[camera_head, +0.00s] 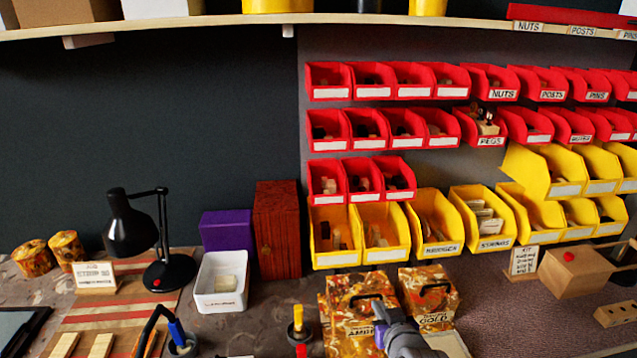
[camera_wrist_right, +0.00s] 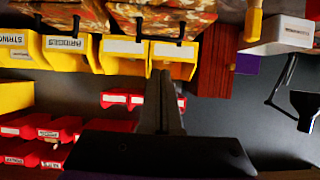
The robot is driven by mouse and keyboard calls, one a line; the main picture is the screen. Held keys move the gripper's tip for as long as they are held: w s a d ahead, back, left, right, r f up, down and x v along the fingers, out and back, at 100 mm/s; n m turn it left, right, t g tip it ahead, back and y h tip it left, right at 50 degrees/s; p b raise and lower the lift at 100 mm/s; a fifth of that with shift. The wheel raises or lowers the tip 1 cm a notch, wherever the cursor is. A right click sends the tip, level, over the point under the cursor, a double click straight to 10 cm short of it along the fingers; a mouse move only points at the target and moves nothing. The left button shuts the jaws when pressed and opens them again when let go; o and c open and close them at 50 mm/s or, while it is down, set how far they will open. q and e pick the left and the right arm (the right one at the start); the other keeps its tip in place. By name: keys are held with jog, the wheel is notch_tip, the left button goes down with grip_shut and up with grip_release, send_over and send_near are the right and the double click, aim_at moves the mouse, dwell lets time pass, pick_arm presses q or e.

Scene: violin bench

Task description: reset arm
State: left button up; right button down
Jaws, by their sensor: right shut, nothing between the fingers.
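My right gripper (camera_head: 380,312) shows at the bottom of the head view, in front of the marbled boxes. In the right wrist view its two dark fingers (camera_wrist_right: 160,75) are together with nothing between them. The wrist view is upside down and shows the bins and boxes beyond the fingers. My left gripper is not in the head view.
Marbled boxes (camera_head: 428,298) with dark handles stand close by my right gripper. Red bins (camera_head: 330,133) and yellow bins (camera_head: 333,259) line the back wall. A black lamp (camera_head: 130,232), a white tray (camera_head: 221,301) and a wooden box (camera_head: 277,230) stand to the left.

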jog(key=s+f+g+p, duration=0.1)
jog(key=s+f+g, duration=0.1)
jog(key=s, duration=0.9)
jog(key=s+f+g+p, duration=0.1)
jog(key=s+f+g, duration=0.2)
jog(key=s, duration=0.9)
jog(key=shift+a+f+g+p, duration=0.15)
jog(key=shift+g+p, duration=0.15)
jog(key=shift+g, duration=0.9)
jog(key=shift+s, duration=0.1)
